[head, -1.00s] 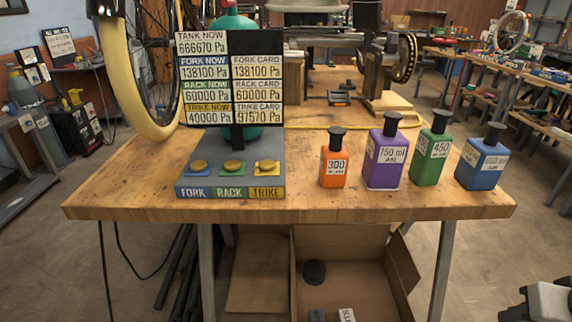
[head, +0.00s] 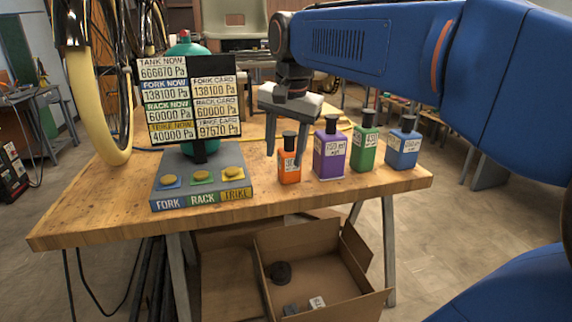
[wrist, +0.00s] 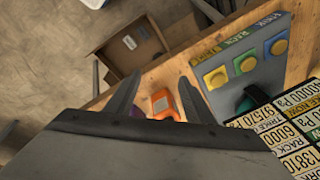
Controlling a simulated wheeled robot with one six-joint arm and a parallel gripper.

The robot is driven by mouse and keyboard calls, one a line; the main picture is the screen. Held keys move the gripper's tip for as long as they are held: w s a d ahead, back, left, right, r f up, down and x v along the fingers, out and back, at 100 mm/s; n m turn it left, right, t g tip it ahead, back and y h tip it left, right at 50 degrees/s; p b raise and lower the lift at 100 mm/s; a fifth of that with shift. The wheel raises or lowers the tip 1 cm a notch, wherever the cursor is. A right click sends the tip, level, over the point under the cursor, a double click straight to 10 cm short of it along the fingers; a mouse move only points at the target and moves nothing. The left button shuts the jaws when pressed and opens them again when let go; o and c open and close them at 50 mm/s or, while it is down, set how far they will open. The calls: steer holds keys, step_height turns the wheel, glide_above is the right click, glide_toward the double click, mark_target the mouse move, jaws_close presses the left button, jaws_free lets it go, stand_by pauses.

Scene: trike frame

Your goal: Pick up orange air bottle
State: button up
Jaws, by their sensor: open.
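The orange air bottle (head: 289,173) stands upright on the wooden workbench (head: 110,215), the leftmost of the bottle row, with a black cap. My gripper (head: 286,157) is open and points down at it. In the head view one finger shows left of the bottle's cap and the other to its right.
A purple bottle (head: 330,158) stands close on the right, then a green bottle (head: 363,147) and a blue bottle (head: 402,150). A button box (head: 200,188) with a pressure display (head: 187,98) stands left. An open cardboard box (head: 330,270) is below the bench.

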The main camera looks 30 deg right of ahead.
steer(key=w+d+r+m+g, duration=0.1)
steer(key=w+d+r+m, duration=0.4)
steer(key=w+r+m, duration=0.3)
step_height(320, 180, up, 4)
steer(key=m+g, duration=0.2)
steer(key=m, duration=0.3)
glide_above(289, 133)
step_height(289, 133, down, 11)
steer(key=shift+w+d+f, duration=0.15)
steer(key=shift+f, duration=0.05)
steer(key=shift+s+f, duration=0.2)
steer(key=shift+f, duration=2.5)
steer(key=shift+c, duration=0.6)
jaws_close()
steer(key=shift+r, duration=0.1)
